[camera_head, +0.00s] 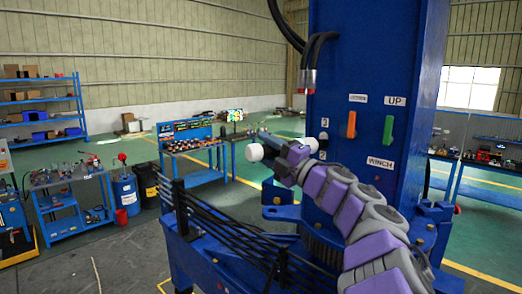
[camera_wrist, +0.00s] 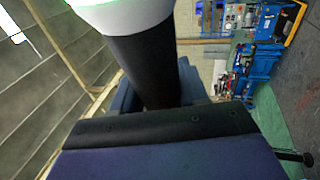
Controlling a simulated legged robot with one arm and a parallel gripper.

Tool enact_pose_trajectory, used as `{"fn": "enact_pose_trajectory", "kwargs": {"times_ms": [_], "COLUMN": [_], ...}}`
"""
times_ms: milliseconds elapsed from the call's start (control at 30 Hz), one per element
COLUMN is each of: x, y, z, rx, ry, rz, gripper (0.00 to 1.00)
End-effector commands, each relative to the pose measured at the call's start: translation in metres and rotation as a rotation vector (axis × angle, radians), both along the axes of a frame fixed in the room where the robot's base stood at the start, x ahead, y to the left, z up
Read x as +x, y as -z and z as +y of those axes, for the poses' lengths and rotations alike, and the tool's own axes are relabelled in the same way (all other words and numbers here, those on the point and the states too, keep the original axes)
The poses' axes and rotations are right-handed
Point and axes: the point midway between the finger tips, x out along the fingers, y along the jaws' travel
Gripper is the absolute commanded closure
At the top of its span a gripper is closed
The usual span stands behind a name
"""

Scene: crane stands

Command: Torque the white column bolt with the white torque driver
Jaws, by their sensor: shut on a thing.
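My gripper (camera_head: 280,146) is in front of the left side of the blue crane column (camera_head: 352,60). It is shut on the white torque driver (camera_head: 254,152), whose round white end sticks out left of the fingers. In the wrist view the driver (camera_wrist: 146,62) shows a thick black body and a wide white end, standing between the fingers (camera_wrist: 168,98). A second white round piece (camera_head: 312,144) shows right of the gripper, near the column. I cannot tell if it is part of the driver or the white column bolt. No bolt is clearly visible in the wrist view.
The column carries an orange lever (camera_head: 351,125), a green lever (camera_head: 388,130), labels and black hoses (camera_head: 315,55). Black rods (camera_head: 220,235) lie along the blue base at lower left. A workbench (camera_head: 190,148), cart (camera_head: 72,190) and shelf (camera_head: 40,105) stand farther back, with open floor between.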

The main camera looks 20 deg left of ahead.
Motion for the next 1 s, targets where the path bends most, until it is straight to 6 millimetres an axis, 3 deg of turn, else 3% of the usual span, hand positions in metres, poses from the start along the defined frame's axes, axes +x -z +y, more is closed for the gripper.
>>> {"fn": "enact_pose_trajectory", "kwargs": {"times_ms": [133, 567, 1000], "x": [0.001, 0.001, 0.002], "y": [-0.003, 0.000, -0.002], "z": [-0.006, 0.010, 0.000], "rx": [0.006, -0.004, 0.002], "ry": [0.003, 0.002, 0.002], "rz": [-0.002, -0.002, -0.003], "gripper": [1.00, 1.00, 1.00]}}
